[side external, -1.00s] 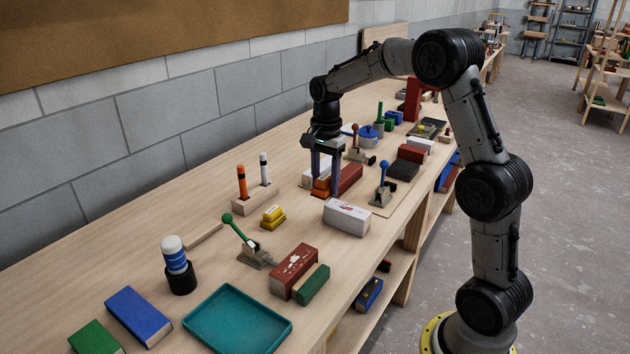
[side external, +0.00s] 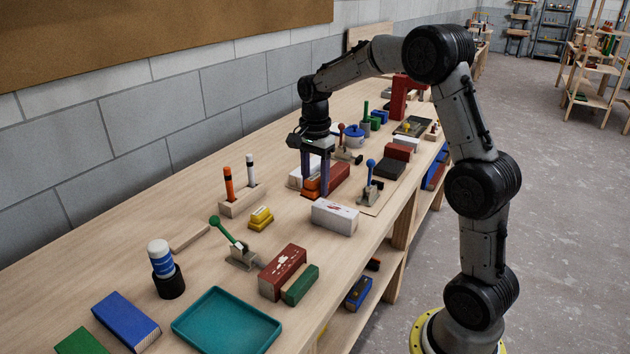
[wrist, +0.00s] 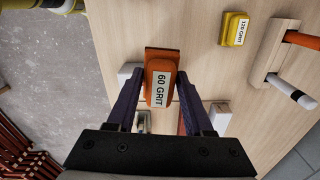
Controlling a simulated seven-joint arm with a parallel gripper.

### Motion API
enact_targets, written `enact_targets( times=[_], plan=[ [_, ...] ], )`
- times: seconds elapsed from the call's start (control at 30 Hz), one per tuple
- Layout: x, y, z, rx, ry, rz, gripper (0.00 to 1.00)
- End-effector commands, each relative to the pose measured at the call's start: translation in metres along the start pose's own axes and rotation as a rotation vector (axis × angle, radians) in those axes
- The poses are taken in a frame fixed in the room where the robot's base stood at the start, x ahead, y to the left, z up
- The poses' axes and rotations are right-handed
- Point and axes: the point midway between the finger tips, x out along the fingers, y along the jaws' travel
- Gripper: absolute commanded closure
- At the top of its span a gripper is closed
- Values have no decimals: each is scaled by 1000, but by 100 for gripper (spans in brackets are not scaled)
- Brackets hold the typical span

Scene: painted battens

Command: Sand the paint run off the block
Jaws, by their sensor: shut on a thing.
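My gripper (side external: 315,190) points down over the middle of the bench, shut on an orange sanding block (wrist: 160,83) labelled "60 GRIT". That block also shows between the fingers in the side view (side external: 312,184), at or near bench height; any gap beneath is unclear. A white block (side external: 335,217) with small reddish marks lies just in front of my gripper. A dark red block (side external: 283,272) with pale, chipped-looking patches lies nearer the camera. I cannot tell which mark is the paint run. A yellow "120 GRIT" block (side external: 260,217) lies left of my gripper; it also shows in the wrist view (wrist: 234,29).
A holder (side external: 242,202) with an orange and a white marker stands at left. A green-handled clamp (side external: 238,255) and blue-handled clamp (side external: 370,185) stand up. A teal tray (side external: 226,322) lies in front. A red block (side external: 338,176) is close behind my gripper.

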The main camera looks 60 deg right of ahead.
Motion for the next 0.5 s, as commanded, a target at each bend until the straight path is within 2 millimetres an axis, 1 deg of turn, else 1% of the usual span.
enact_targets(
  times=[0.07, 0.17, 0.27, 0.37, 0.5],
  plan=[
    [2, 3, 2, 55, -2, 6, 93],
    [2, 6, 18, 111, -2, 10, 93],
    [2, 8, 46, 139, -1, 13, 93],
    [0, 12, 78, 142, 0, 14, 93],
    [-3, 23, 131, 102, 1, 12, 93]
  ],
)
